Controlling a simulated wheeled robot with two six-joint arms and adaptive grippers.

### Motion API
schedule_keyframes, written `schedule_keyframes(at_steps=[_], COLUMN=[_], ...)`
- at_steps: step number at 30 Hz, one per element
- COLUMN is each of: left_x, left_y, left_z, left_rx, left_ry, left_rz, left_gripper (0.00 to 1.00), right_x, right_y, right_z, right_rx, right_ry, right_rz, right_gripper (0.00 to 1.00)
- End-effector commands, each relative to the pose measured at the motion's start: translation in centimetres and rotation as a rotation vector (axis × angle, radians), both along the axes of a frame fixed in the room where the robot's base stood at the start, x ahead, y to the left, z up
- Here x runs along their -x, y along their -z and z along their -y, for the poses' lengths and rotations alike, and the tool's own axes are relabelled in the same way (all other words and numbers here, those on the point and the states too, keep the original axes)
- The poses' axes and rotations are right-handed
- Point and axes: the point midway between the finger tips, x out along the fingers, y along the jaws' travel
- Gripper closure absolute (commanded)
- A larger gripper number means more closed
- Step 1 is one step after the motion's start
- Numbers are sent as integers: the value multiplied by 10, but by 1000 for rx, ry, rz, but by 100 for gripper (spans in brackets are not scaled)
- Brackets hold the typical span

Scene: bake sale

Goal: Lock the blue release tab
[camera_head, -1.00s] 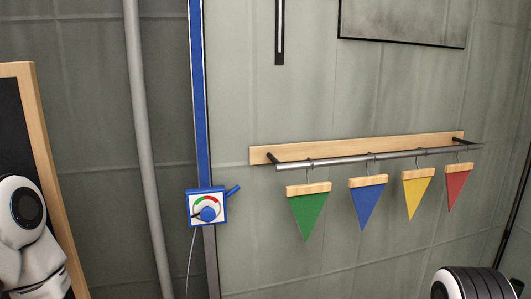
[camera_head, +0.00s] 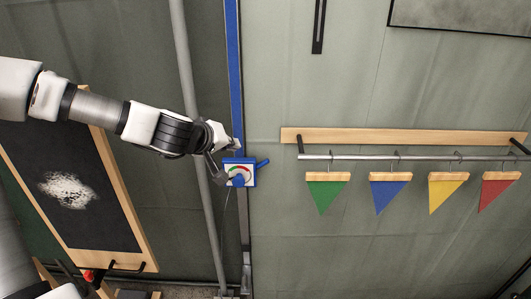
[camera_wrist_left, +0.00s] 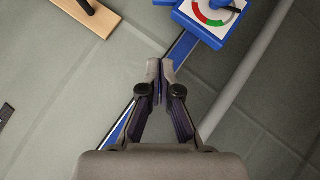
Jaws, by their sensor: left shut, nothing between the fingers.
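A blue box (camera_head: 251,174) with a red, white and green dial is on the wall at a vertical blue strip (camera_head: 233,70). A blue tab (camera_head: 263,163) sticks out from its right side, slanting up. In the left wrist view the box (camera_wrist_left: 203,33) is at the top right, and only the tab's end (camera_wrist_left: 164,2) shows at the top edge. My left gripper (camera_head: 233,147) is at the box's upper left, partly covering it. Its fingers (camera_wrist_left: 159,72) are shut and empty, over the blue strip and apart from the tab. My right gripper is out of view.
A grey pipe (camera_head: 185,60) runs down left of the box. A wooden rail (camera_head: 400,136) with green, blue, yellow and red pennants is to the right. A framed blackboard (camera_head: 100,190) is at the left. The wall between box and pennants is clear.

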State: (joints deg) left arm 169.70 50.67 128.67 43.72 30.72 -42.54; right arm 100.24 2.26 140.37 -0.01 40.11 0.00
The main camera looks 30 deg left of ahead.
Motion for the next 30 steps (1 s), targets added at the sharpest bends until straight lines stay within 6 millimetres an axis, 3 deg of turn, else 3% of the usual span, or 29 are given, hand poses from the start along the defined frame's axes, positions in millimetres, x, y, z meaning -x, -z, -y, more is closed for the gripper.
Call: schedule_keyframes(at_steps=[4, 8, 10, 14, 21, 24, 30], left_x=[-2, -12, -22, -45, -84, -88, -93], left_y=[4, 18, 27, 40, 74, 86, 93], left_z=[0, -2, -1, -2, 0, 9, 16], left_rx=[-3, -7, -9, -10, -7, -6, -2], left_ry=[-1, -2, -1, 1, 3, 3, 0], left_rz=[-1, -2, -2, -5, -4, -4, -1], left_gripper=[100, 100, 100, 100, 100, 100, 100], right_x=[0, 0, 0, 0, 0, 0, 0], right_y=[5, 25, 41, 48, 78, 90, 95], right_z=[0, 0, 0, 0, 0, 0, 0], right_rx=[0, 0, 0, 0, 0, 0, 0], right_ry=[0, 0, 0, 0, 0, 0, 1], right_rz=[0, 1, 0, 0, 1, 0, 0], right_gripper=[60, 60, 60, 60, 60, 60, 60])
